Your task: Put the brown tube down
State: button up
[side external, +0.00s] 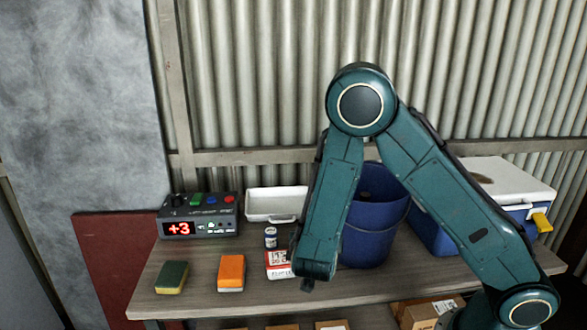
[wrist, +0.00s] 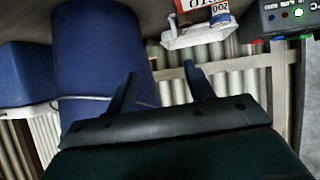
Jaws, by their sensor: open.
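I cannot make out a brown tube in either view. My gripper (wrist: 160,70) shows in the wrist view with its two fingers apart and nothing between them. In the side view the end of my arm hangs low over the bench, in front of the blue bucket (side external: 370,235) and beside the red and white box (side external: 278,265); the fingers are mostly hidden there. A small dark patch shows inside the bucket, too unclear to name. The bucket also stands to the left of the fingers in the wrist view (wrist: 95,60).
The wooden bench (side external: 190,285) holds a green sponge (side external: 171,277), an orange block (side external: 231,273), a small jar (side external: 270,237), a white tray (side external: 276,204) and a device reading +3 (side external: 198,217). A blue cooler (side external: 435,232) stands right of the bucket. The left front bench has clear gaps.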

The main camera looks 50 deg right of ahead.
jog(key=shift+w+a+f+n+t, duration=0.3)
jog(key=shift+a+f+t, duration=0.15)
jog(key=shift+f, duration=0.3)
jog(key=shift+w+a+f+n+t, duration=0.15)
jog(key=shift+w+a+f+t, duration=0.3)
jog(key=shift+f, duration=0.35)
jog(key=shift+w+a+f+n+t, duration=0.25)
jog(key=shift+a+f+t, duration=0.25)
jog(key=shift+f, duration=0.25)
jog(key=shift+d, duration=0.1)
jog(key=x, duration=0.7)
jog(key=shift+w+d+f, duration=0.15)
jog(key=shift+d+f, duration=0.05)
jog(key=shift+d, duration=0.05)
jog(key=shift+w+d+f, duration=0.15)
jog(key=shift+w+d, duration=0.1)
jog(key=shift+w, duration=0.05)
jog(key=shift+x, duration=2.6)
jog(key=shift+w, duration=0.1)
